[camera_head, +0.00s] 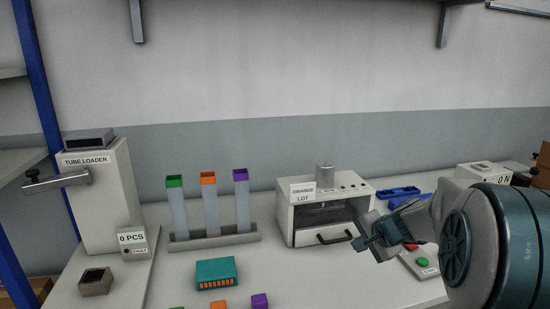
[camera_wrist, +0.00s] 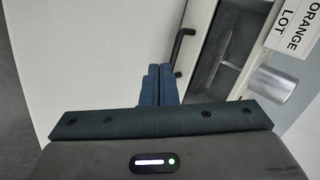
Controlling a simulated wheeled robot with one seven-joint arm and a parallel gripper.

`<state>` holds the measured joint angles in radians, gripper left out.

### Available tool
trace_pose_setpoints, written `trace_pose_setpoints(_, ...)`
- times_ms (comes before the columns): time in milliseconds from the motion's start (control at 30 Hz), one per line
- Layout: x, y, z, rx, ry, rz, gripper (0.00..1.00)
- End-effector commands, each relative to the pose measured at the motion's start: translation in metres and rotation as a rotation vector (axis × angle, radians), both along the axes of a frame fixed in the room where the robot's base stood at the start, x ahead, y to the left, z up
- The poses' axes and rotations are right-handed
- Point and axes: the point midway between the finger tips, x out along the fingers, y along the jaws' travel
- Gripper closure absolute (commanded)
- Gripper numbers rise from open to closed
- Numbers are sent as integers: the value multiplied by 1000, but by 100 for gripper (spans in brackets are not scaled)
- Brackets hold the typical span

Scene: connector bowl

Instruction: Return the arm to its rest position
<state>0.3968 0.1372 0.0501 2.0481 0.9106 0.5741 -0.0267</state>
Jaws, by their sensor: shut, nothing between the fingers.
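My gripper (camera_head: 364,242) is at the right of the head view, held in the air in front of the white oven-like machine labelled "ORANGE LOT" (camera_head: 342,183). In the wrist view its fingers (camera_wrist: 158,85) are together with nothing between them. The machine's dark handle also shows in the wrist view (camera_wrist: 180,47), beyond the fingertips. My arm covers the right part of the head view and hides some of the table there.
A grey rack (camera_head: 215,241) holds tubes with green, orange and purple caps. The tube loader (camera_head: 100,200) stands at left. A teal block (camera_head: 216,273) lies in front. A blue tray (camera_head: 404,196) and a button box (camera_head: 420,262) are near my arm. Bare table lies between.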

Motion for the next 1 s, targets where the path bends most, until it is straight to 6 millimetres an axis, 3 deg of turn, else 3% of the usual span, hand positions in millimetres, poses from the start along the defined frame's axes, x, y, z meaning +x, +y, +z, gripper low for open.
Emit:
trace_pose_setpoints(33,-20,23,11,-48,13,87,100)
trace_pose_setpoints(200,-93,72,21,-213,83,353,100)
trace_pose_setpoints(333,-151,92,24,-351,137,537,100)
trace_pose_setpoints(500,-217,97,21,-526,203,730,100)
trace_pose_setpoints(700,-257,90,17,-656,250,846,100)
trace_pose_setpoints(1000,-264,88,15,-683,262,866,100)
